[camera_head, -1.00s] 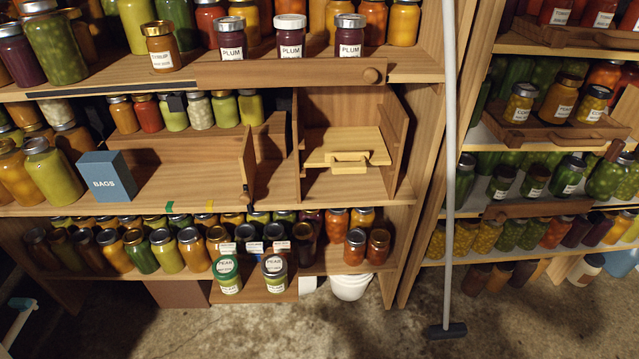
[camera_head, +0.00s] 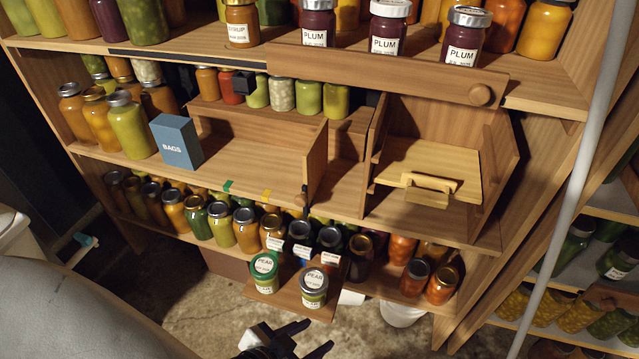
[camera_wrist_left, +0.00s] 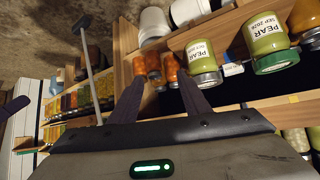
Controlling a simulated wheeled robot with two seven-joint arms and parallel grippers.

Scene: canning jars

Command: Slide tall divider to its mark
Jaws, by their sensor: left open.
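A wooden upright panel (camera_head: 316,165), apparently the tall divider, stands on the middle shelf (camera_head: 250,175). It has a small dark knob (camera_head: 305,196) at its front edge. A green tape mark (camera_head: 228,186) and a yellow tape mark (camera_head: 266,194) are on the shelf's front edge, left of the panel. My left gripper (camera_head: 314,336) is open and empty at the bottom of the head view, low in front of the shelves and apart from the panel. Its spread fingers (camera_wrist_left: 162,68) also show in the left wrist view, with pear jars beyond them. My right gripper is not in view.
A blue BAGS box (camera_head: 175,141) stands left on the middle shelf, with bare shelf between it and the panel. A wooden tray with a handle (camera_head: 430,178) is at right. Two pear jars (camera_head: 314,288) stand on a low projecting board. A pale pole (camera_head: 572,190) stands at right.

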